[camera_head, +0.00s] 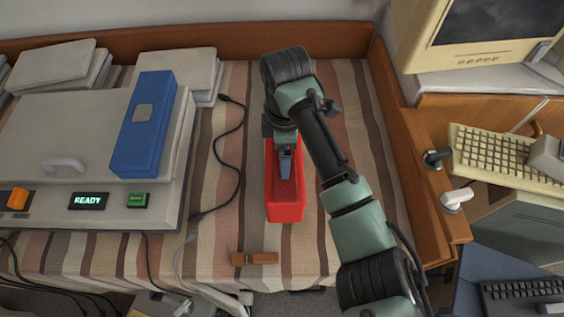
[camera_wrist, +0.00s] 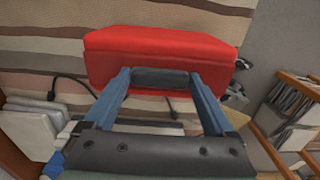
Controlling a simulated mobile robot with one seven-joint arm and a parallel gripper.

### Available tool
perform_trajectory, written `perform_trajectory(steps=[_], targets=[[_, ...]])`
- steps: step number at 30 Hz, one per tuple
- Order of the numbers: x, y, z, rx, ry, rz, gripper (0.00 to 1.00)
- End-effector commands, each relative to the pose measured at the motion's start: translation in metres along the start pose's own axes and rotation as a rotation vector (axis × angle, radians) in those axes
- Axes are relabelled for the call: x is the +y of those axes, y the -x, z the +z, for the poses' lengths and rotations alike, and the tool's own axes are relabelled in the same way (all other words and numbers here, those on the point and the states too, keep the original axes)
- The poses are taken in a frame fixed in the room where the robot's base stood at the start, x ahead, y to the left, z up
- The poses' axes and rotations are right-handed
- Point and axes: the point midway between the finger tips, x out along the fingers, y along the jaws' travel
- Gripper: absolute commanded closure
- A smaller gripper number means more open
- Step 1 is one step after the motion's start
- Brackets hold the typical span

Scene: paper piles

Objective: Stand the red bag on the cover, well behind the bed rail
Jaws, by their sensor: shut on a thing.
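The red bag (camera_head: 287,212) is a long red block-like thing over the middle of the striped cover (camera_head: 345,110) in the head view. My gripper (camera_head: 286,163) comes down on it from above and is shut on its upper part. In the wrist view the red bag (camera_wrist: 160,45) fills the top middle, with the blue fingers of my gripper (camera_wrist: 165,80) reaching to it. I cannot tell whether the bag's underside touches the cover. Wooden rails edge the bed at the back (camera_head: 230,40) and the right (camera_head: 408,130).
A large pale machine (camera_head: 70,130) with a blue box (camera_head: 145,125) on top stands at the left. A black cable (camera_head: 238,150) runs between it and the bag. A small wooden piece (camera_head: 253,258) lies near the cover's front edge. A keyboard (camera_head: 510,160) is at the right.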

Motion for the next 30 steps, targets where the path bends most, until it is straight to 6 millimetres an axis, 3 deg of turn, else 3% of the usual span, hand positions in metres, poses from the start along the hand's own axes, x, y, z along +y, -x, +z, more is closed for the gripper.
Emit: perform_trajectory(steps=[8, 20, 21, 22, 30], targets=[[0.0, -0.043, 0.0, 0.0, -0.001, -0.001, 1.0], [0.0, -0.047, 0.0, 0.001, 0.0, 0.001, 1.0], [0.0, -0.048, 0.0, 0.001, 0.0, 0.0, 0.05], [0.0, -0.047, 0.0, 0.0, 0.0, 0.0, 0.0], [0.0, -0.046, 0.0, 0.0, 0.0, 0.0, 0.0]])
